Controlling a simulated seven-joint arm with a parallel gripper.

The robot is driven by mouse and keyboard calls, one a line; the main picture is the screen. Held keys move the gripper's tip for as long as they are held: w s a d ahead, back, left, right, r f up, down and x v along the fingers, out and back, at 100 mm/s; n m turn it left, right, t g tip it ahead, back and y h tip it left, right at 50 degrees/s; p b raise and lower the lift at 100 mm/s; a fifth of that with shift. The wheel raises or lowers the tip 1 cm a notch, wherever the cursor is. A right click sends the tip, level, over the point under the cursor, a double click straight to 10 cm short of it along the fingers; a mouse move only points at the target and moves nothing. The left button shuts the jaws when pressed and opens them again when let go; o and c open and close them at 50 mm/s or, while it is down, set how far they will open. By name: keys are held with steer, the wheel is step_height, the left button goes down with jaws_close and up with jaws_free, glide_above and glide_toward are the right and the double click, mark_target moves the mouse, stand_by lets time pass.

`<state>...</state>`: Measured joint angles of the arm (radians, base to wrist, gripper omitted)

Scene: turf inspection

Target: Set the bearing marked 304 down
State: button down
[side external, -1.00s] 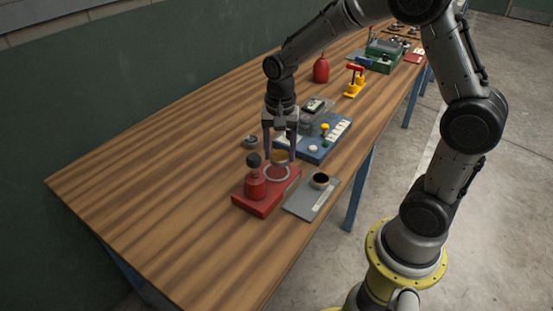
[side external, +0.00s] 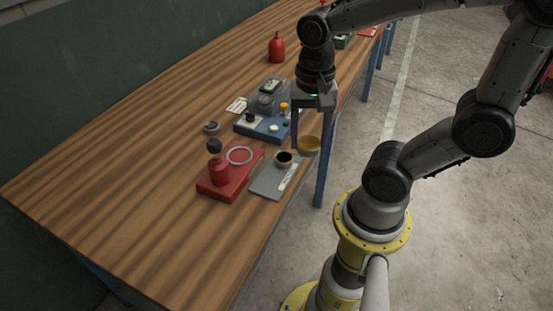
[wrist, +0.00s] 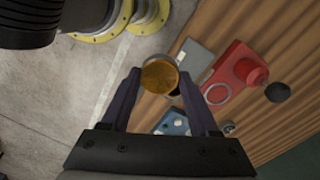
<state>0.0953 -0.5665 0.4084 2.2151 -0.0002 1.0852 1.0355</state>
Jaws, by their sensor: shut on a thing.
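My gripper (side external: 309,144) is shut on a round golden-brown piece (side external: 309,146) with a pale rim. The piece also shows between the fingertips in the wrist view (wrist: 160,75). It is held by the table's front edge, just right of a grey plate (side external: 268,183). A small round part with a dark centre (side external: 284,159) is on that plate; in the wrist view the held piece partly covers it. A dark grey round part (side external: 211,127) lies on the table behind the red stand. I cannot read the number 304 on any part.
The red stand (side external: 209,187) carries a pale ring (side external: 239,155) and a red post with a dark ball. A red bottle (side external: 276,47) is farther back. The table's left side is clear.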

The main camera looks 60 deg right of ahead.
steer(key=s+a+f, duration=0.1)
steer(key=s, duration=0.4)
glide_above(271, 183)
steer(key=f, duration=0.9)
steer(key=shift+s+f, duration=0.1)
steer(key=shift+s, duration=0.1)
steer(key=shift+w+f, duration=0.15)
steer(key=shift+f, duration=0.75)
steer(key=shift+w+f, duration=0.1)
steer(key=shift+f, duration=0.8)
steer(key=shift+f, duration=0.1)
steer(key=shift+c, duration=0.7)
jaws_free()
